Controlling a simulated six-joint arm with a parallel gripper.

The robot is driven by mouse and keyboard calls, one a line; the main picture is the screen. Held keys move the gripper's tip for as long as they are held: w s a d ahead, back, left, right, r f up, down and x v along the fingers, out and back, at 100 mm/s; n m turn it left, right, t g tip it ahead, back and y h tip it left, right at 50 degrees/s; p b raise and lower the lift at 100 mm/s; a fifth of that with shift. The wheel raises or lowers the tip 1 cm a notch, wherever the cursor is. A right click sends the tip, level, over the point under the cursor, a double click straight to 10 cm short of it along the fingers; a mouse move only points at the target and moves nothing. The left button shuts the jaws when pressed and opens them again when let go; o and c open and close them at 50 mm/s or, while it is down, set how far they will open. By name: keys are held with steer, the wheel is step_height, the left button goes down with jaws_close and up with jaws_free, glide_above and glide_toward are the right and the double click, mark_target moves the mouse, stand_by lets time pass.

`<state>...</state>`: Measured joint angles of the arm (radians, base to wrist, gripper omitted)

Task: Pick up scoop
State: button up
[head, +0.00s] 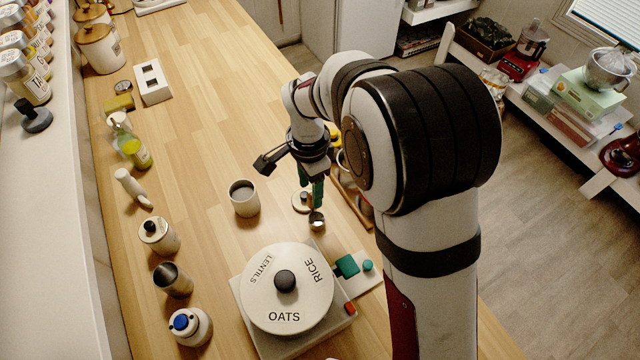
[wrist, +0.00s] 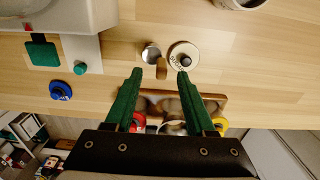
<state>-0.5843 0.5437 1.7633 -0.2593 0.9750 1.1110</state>
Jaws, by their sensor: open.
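The scoop (head: 317,219) looks like a small metal cup with a short wooden handle. It lies on the wooden counter, and in the wrist view its cup (wrist: 151,54) sits just beyond the fingertips, with the handle (wrist: 161,69) pointing back between them. My gripper (head: 310,197) has green fingers, points down and is close to the scoop. In the wrist view my gripper (wrist: 160,74) is open, its two fingers apart with nothing held. In the head view the fingers partly hide the scoop's surroundings, and its handle is hard to make out.
A round lid with dark knob (wrist: 183,55) lies right beside the scoop. A wooden rack (wrist: 210,104) is below the fingers in the wrist view. A large labelled round lid (head: 262,308) and a grey cup (head: 244,199) stand nearby. The counter's upper middle is clear.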

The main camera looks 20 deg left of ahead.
step_height(320, 180, down, 7)
steer(key=shift+w, duration=0.15)
steer(key=shift+c, duration=0.3)
jaws_close()
